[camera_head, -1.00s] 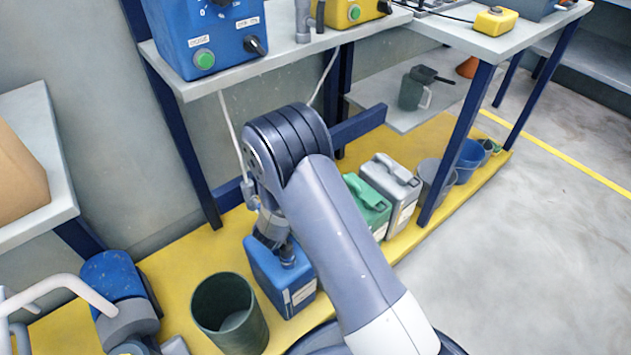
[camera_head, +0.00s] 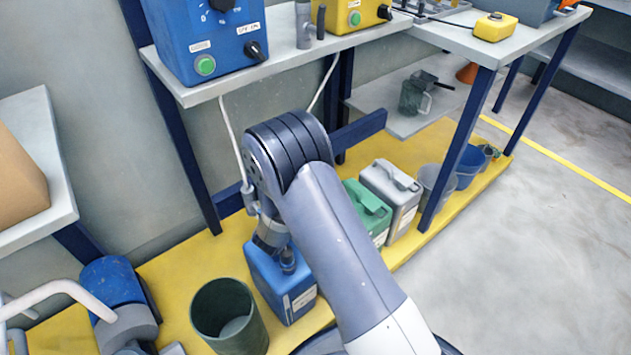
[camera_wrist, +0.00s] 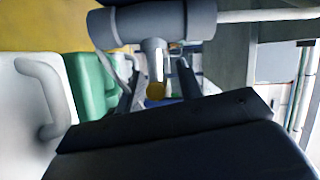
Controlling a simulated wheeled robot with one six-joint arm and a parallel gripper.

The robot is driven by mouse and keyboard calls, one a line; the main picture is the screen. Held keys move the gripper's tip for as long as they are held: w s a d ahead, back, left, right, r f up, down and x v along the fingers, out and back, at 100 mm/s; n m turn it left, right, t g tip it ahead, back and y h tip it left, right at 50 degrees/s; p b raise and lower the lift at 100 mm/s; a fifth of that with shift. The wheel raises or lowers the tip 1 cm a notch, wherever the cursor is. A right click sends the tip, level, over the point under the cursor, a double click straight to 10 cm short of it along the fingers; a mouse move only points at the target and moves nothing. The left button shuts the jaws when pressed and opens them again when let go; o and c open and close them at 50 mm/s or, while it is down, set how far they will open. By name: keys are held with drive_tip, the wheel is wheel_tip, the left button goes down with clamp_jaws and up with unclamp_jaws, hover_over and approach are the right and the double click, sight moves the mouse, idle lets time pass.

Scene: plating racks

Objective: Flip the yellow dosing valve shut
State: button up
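In the wrist view a grey valve body (camera_wrist: 152,24) lies across the top, with a pale hose leaving it to the right. A short grey stem hangs from it and ends in a round yellow tip (camera_wrist: 155,91). My gripper (camera_wrist: 160,88) has its two dark fingers apart, one on each side of the stem and tip. I cannot tell whether either finger touches them. In the head view the grey fitting (camera_head: 250,199) hangs on the pale hose beside my wrist; my arm hides the fingers and yellow tip.
A blue canister (camera_head: 284,292) stands just below my wrist, with a dark green bin (camera_head: 230,318) to its left. Green (camera_head: 366,207) and grey (camera_head: 394,192) canisters stand to the right. The bench (camera_head: 330,46) with dosing boxes is above. The floor at right is clear.

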drive_tip(key=o, duration=1)
drive_tip(key=r+p, duration=0.1)
drive_tip(key=r, duration=0.2)
drive_tip(key=r+p, duration=0.1)
drive_tip(key=r, duration=0.2)
drive_tip(key=r+p, duration=0.2)
drive_tip(key=r, duration=0.1)
drive_tip(key=shift+w+r, duration=0.1)
drive_tip(key=shift+w, duration=0.3)
drive_tip(key=shift+o, duration=0.2)
drive_tip(key=shift+r, duration=0.55)
drive_tip(key=f, duration=0.1)
drive_tip(key=f+y, duration=0.1)
drive_tip(key=f, duration=0.2)
drive_tip(key=shift+s+n+g, duration=0.3)
drive_tip(key=shift+s+g, duration=0.1)
drive_tip(key=shift+s+r, duration=0.15)
drive_tip(key=shift+r, duration=0.05)
drive_tip(key=shift+s+a, duration=0.15)
drive_tip(key=shift+v, duration=0.75)
drive_tip(key=c, duration=1)
drive_tip(key=v, duration=0.3)
drive_tip(key=f+v, duration=0.1)
drive_tip(key=v, duration=0.3)
drive_tip(key=f+v, duration=0.1)
drive_tip(key=v, duration=0.2)
drive_tip(key=shift+s+r+b, duration=0.1)
drive_tip(key=shift+s+b, duration=0.25)
drive_tip(key=shift+s, duration=0.1)
drive_tip(key=shift+c, duration=0.2)
